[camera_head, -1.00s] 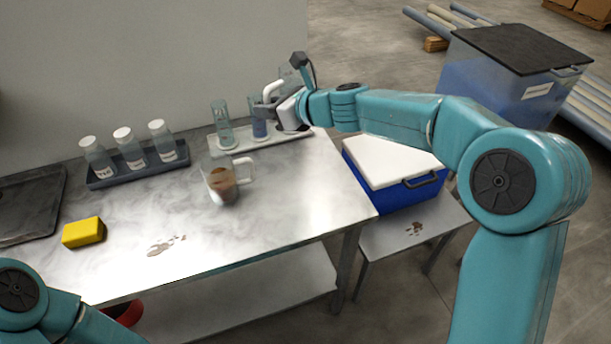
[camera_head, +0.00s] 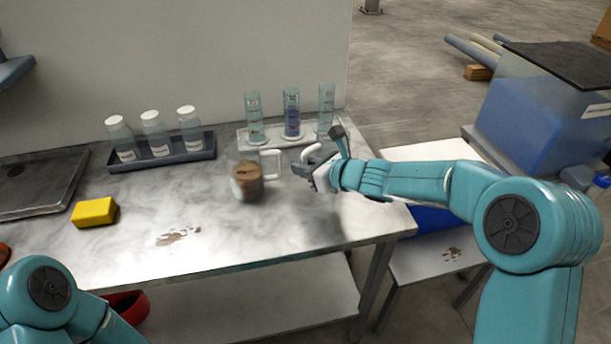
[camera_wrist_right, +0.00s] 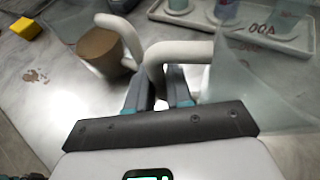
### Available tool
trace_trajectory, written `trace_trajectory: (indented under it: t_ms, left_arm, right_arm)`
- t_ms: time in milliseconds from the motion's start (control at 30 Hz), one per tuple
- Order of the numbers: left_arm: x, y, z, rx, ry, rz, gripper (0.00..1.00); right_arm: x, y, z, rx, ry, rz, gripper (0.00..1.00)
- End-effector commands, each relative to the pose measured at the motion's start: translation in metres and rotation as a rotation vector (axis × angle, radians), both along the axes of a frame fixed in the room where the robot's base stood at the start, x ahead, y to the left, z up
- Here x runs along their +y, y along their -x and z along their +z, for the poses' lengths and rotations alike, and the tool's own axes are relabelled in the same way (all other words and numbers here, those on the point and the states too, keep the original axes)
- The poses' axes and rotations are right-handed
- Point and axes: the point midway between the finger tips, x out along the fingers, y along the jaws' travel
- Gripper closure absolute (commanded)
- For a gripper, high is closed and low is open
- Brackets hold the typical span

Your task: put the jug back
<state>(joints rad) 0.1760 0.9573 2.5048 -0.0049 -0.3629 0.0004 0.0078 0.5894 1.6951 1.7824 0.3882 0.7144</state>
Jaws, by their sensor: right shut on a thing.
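My right gripper (camera_head: 318,172) is shut on the white handle (camera_wrist_right: 172,52) of a clear jug (camera_wrist_right: 265,90). The jug's transparent wall fills the right of the wrist view; in the head view its body is hard to make out. I cannot tell how high it is above the steel table (camera_head: 150,215). A second clear jug (camera_head: 247,180) with brown contents stands on the table just left of the gripper. Its white handle points toward my gripper, and it also shows in the wrist view (camera_wrist_right: 101,48). My left gripper is out of view.
A white tray (camera_head: 243,137) with several glass cylinders (camera_head: 291,112) stands behind the gripper. A grey rack (camera_head: 200,154) of white-capped bottles is at the back left. A yellow sponge (camera_head: 94,212) and a brown spill (camera_head: 175,237) lie on the table. The front middle is clear.

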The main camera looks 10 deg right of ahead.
Motion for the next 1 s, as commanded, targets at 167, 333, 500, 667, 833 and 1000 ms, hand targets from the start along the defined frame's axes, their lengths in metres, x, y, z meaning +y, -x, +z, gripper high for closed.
trace_trajectory:
  t_ms: [167, 333, 500, 667, 833, 1000]
  left_arm:
    - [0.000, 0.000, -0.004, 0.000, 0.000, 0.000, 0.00]
    - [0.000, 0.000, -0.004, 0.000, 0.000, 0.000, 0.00]
    - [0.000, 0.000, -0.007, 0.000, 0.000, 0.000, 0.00]
    - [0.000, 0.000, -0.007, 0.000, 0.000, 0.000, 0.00]
    - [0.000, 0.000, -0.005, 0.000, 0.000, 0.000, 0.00]
    - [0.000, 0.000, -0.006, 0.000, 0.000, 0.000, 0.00]
  right_arm:
    - [0.000, 0.000, -0.010, -0.002, 0.001, 0.000, 1.00]
    - [0.000, 0.000, -0.009, -0.002, 0.001, 0.000, 1.00]
    - [0.000, 0.000, -0.011, -0.002, 0.000, -0.001, 0.63]
    - [0.000, 0.000, -0.011, -0.001, 0.001, 0.000, 0.54]
    - [0.000, 0.000, -0.010, -0.001, 0.001, 0.000, 0.54]
    - [-0.010, 0.012, -0.002, -0.003, 0.002, -0.002, 0.54]
